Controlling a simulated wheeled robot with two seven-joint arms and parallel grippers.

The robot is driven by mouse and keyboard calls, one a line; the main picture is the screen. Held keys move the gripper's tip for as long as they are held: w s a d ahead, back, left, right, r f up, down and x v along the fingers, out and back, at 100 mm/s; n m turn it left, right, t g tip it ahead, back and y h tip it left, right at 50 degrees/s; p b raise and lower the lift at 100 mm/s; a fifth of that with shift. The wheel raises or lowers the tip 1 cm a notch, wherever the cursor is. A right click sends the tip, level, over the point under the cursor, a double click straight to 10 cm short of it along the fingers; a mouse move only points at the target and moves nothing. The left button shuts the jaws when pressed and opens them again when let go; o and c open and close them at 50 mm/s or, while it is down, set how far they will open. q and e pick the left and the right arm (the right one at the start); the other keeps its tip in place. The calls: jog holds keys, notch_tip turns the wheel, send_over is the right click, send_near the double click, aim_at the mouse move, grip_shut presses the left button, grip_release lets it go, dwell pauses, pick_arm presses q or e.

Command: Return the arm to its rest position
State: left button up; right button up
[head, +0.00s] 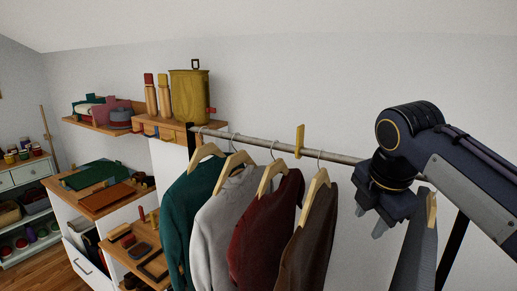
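My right arm comes in from the right, and its dark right gripper (370,221) points down in front of the clothes rail (262,143). Its two fingertips are apart, with nothing seen between them. The gripper hangs between a brown garment (308,245) on its left and a grey garment (414,260) on its right. My arm hides part of the rail and the top of the grey garment. My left gripper is not in view.
Teal (186,215), light grey (222,225) and dark red (264,228) garments hang on wooden hangers. A yellow clip (299,141) is on the rail. A wall shelf (138,125) holds a yellow canister (189,97). Cluttered drawers (100,200) stand at the left.

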jog(key=s+d+f+m+y, duration=0.2)
jog(key=s+d+f+m, duration=0.1)
jog(key=s+f+m, duration=0.6)
jog(key=s+a+f+m+y+b, duration=0.1)
jog(key=s+f+m+b, duration=0.1)
jog(key=s+f+m, duration=0.4)
jog(key=s+a+f+m+t+y+b, duration=0.1)
jog(key=s+a+f+m+b, duration=0.1)
jog(key=s+f+m, duration=0.5)
notch_tip(320, 180, down, 4)
jog(key=shift+a+r+m+t+b, duration=0.25)
jog(key=shift+m+t+b, duration=0.05)
jog(key=shift+m, duration=0.5)
